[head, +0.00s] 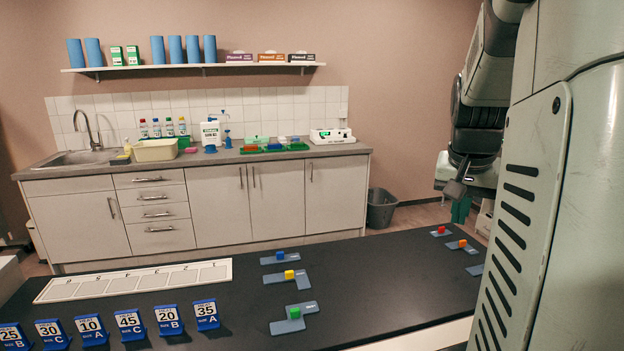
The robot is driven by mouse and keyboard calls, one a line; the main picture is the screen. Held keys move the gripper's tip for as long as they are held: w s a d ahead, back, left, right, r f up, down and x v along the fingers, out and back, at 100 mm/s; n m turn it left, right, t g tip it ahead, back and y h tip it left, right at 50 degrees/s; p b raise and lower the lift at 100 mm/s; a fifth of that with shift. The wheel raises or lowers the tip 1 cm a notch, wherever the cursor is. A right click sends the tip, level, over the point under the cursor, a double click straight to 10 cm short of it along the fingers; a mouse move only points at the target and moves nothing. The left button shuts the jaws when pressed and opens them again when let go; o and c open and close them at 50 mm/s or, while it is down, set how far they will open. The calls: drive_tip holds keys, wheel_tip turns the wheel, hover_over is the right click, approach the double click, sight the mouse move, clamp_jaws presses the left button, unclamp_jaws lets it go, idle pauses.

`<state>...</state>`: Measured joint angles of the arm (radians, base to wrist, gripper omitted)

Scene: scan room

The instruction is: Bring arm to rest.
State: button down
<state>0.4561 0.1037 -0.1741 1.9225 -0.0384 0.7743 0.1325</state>
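My arm hangs folded at the right side of the head view, in front of the wall and beyond the table's far edge. My gripper (461,207) is at its lower end, pointing down, small and partly hidden by my own links.
The table bears a white lettered strip (135,281), several blue number signs (129,324), and grey-blue plates with coloured cubes, including a green cube (295,313) and a red cube (441,230). A grey bin (381,209) stands by the counter (215,170). The table's middle right is clear.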

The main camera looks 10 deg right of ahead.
drive_tip(key=s+a+r+n+t+y, duration=0.1)
drive_tip(key=s+a+n, duration=0.2)
drive_tip(key=a, duration=0.6)
drive_tip(key=s+a+r+n+t+y, duration=0.1)
drive_tip(key=s+a+n, duration=0.2)
drive_tip(key=s+a, duration=0.4)
drive_tip(key=s+a+r+n, duration=0.1)
drive_tip(key=s+a+n, duration=0.1)
drive_tip(key=s+a, duration=0.4)
drive_tip(key=a, duration=0.5)
drive_tip(key=shift+a+r+n+t+y, duration=0.2)
drive_tip(key=shift+n+t+y, duration=0.2)
